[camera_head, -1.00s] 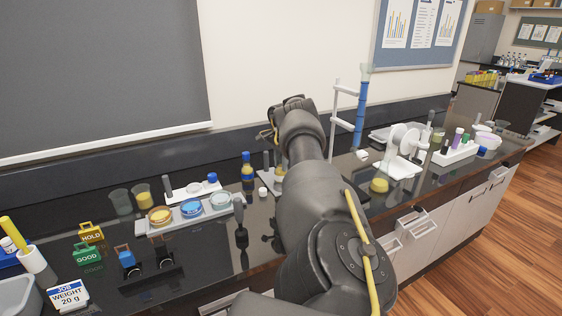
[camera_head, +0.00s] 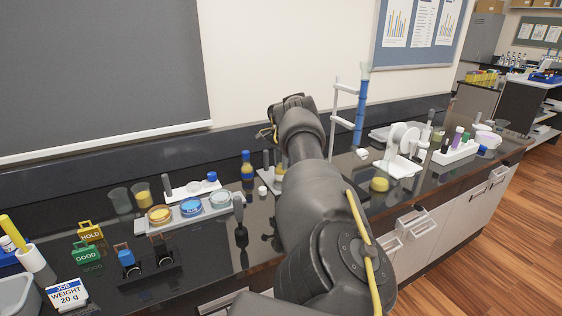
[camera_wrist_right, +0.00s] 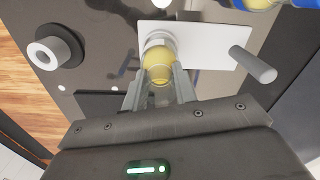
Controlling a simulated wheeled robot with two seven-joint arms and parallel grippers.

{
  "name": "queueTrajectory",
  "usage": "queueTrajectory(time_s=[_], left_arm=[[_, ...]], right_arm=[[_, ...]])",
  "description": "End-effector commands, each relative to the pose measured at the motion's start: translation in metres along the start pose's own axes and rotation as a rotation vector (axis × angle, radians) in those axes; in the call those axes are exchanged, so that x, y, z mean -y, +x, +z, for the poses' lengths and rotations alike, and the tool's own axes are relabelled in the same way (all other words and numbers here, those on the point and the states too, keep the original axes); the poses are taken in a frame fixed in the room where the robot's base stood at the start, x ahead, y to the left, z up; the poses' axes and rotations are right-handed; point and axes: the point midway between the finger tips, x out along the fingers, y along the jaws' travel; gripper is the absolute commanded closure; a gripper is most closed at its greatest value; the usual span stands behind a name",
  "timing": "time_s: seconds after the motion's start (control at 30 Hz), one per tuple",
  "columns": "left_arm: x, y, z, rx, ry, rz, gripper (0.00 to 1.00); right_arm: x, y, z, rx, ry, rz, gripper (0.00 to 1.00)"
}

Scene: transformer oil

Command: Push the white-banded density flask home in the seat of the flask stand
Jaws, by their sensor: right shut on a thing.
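The density flask (camera_wrist_right: 158,70), clear with yellow liquid, is between the two fingers of my right gripper (camera_wrist_right: 158,88) in the right wrist view. The gripper is shut on it. The flask's far end meets a pale round seat (camera_wrist_right: 158,40) on the white flask stand (camera_wrist_right: 205,42); I cannot tell how deep it sits. The stand has a grey post (camera_wrist_right: 254,64). In the head view my right arm hides the gripper and most of the stand; the stand's grey post (camera_head: 267,159) and a bit of yellow (camera_head: 279,171) show beside the arm. My left gripper is not in view.
A blue-capped yellow bottle (camera_head: 247,168) stands close left of the stand. A tray with several round dishes (camera_head: 190,211) lies further left. In the wrist view a dark round piece with a white ring (camera_wrist_right: 48,52) is at left.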

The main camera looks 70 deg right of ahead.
Motion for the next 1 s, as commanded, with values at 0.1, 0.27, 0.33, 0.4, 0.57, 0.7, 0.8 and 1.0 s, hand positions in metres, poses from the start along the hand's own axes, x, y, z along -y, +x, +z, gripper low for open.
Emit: queueTrajectory(time_s=[0.1, 0.27, 0.33, 0.4, 0.57, 0.7, 0.8, 1.0], left_arm=[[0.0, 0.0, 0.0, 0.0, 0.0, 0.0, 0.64], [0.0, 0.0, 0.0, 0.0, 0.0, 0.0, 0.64], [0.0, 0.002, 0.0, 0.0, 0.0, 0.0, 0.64], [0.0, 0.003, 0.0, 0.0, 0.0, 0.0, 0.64], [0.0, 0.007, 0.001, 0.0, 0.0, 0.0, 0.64], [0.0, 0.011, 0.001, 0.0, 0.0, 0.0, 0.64], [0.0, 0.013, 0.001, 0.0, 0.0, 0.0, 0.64], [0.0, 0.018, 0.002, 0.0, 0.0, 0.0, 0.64]], right_arm=[[0.0, 0.0, 0.0, 0.0, 0.0, 0.0, 0.99], [0.0, 0.0, 0.0, -0.001, -0.001, 0.0, 0.99], [0.0, 0.002, 0.0, -0.001, -0.001, 0.0, 0.99], [0.0, 0.003, 0.0, -0.001, -0.001, 0.0, 0.99], [0.0, 0.007, 0.0, -0.001, 0.0, 0.0, 0.99], [0.0, 0.011, 0.0, -0.001, 0.0, 0.0, 0.99], [0.0, 0.013, 0.0, -0.001, 0.0, 0.0, 0.99], [0.0, 0.018, 0.0, -0.001, 0.0, 0.0, 0.99]])
